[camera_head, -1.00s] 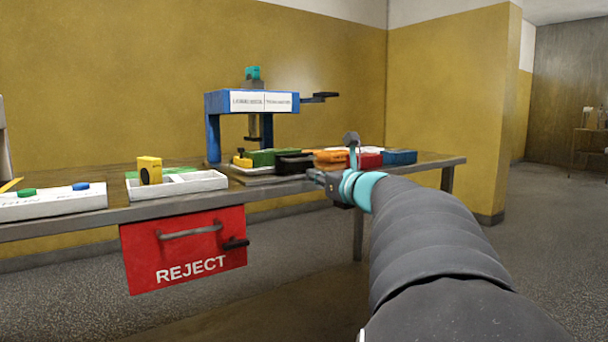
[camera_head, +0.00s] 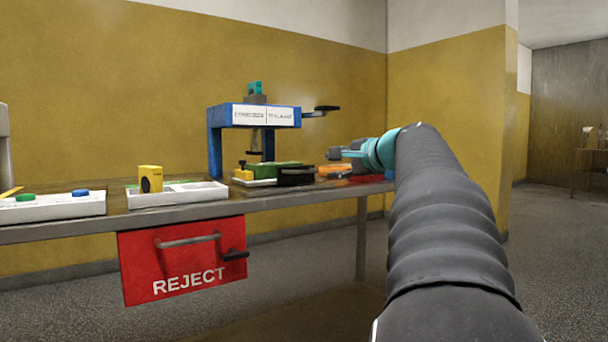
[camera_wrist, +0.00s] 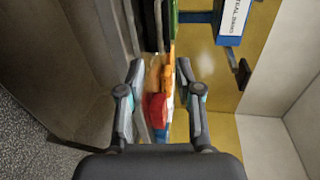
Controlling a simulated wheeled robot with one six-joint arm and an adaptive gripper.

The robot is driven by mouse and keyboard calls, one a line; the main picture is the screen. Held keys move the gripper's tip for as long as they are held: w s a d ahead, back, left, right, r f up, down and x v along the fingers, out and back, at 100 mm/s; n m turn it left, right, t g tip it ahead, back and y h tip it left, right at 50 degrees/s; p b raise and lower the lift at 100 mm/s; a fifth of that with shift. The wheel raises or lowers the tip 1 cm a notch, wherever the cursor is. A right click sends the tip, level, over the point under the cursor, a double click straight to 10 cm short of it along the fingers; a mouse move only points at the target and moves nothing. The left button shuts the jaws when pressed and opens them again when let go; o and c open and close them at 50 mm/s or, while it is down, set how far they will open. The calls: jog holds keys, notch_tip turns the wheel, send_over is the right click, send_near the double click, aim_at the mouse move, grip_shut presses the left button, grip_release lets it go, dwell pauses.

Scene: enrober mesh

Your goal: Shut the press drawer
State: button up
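The blue press (camera_head: 214,140) with a white label stands on the bench and also shows at the top of the wrist view (camera_wrist: 232,22). Below its frame, a pale flat base (camera_head: 262,182) carries a green block (camera_head: 285,166). A black block-like part (camera_head: 297,177) sticks out at its front right, and likely shows in the wrist view (camera_wrist: 151,25). I cannot tell which part is the drawer or how far out it is. My gripper (camera_wrist: 160,68) is open and empty, above the bench to the right of the press; it shows side-on in the head view (camera_head: 342,153).
Orange (camera_wrist: 166,77) and red (camera_wrist: 157,110) bins lie below my gripper. A black lever (camera_head: 322,111) juts right from the press. A white tray (camera_head: 178,197) with a yellow block (camera_head: 150,178) stands left.

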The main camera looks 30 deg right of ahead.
aim_at(305, 171)
jog(key=shift+n, duration=0.3)
jog(key=x, duration=1.3)
jog(key=shift+w+f, duration=0.15)
jog(key=shift+w, duration=0.25)
grip_shut()
